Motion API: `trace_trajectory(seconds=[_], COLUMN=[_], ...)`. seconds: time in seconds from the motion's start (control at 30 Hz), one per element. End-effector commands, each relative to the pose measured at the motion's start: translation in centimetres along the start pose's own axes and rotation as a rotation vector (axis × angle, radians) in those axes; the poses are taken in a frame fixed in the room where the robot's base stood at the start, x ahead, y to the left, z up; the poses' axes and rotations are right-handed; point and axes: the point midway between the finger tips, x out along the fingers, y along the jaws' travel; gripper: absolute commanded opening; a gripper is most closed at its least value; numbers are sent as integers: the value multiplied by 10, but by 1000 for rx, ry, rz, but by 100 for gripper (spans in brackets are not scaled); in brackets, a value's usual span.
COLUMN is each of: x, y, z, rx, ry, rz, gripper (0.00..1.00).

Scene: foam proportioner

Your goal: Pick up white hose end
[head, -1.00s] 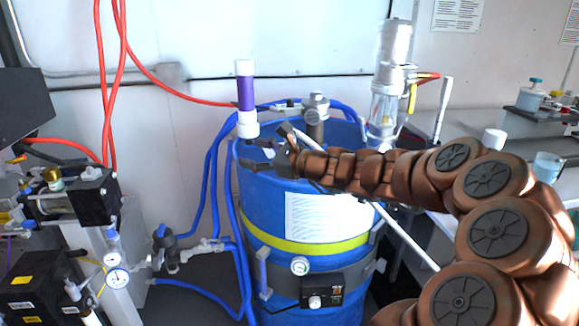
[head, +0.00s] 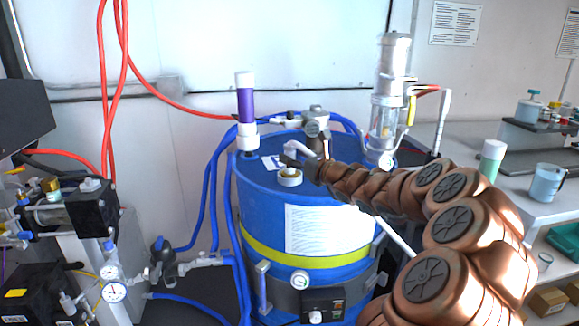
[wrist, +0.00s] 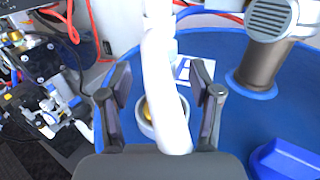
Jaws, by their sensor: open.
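A white hose (wrist: 166,95) runs down the middle of the wrist view, between the two fingers of my gripper (wrist: 161,94). The fingers stand apart on either side of it, with gaps showing. In the head view my gripper (head: 296,158) is over the top of the blue drum (head: 262,190). A short white curved piece, probably the hose end (head: 297,147), shows beside it. A white ring-shaped port (head: 289,178) with a yellowish inside lies on the drum top below the gripper. The hose partly covers this port (wrist: 147,118) in the wrist view.
A purple and white cylinder (head: 246,105) stands at the drum's back left. A metal fitting (head: 315,122) and a clear pump cylinder (head: 386,110) rise at the back. Blue hoses (head: 213,185) run down the left. A bench with a beaker (head: 546,182) is at right.

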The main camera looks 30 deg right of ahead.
Motion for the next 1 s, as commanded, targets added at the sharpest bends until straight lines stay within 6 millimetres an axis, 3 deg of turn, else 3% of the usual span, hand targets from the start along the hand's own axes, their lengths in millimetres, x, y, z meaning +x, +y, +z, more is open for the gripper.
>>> trace_trajectory(seconds=[0.2,0.5,1.0], x=[22,24,24], y=[0,0,-1], z=[0,1,0], rx=[-1,0,0], ry=[1,-1,0], rz=[1,0,-1], gripper=[63,62,10])
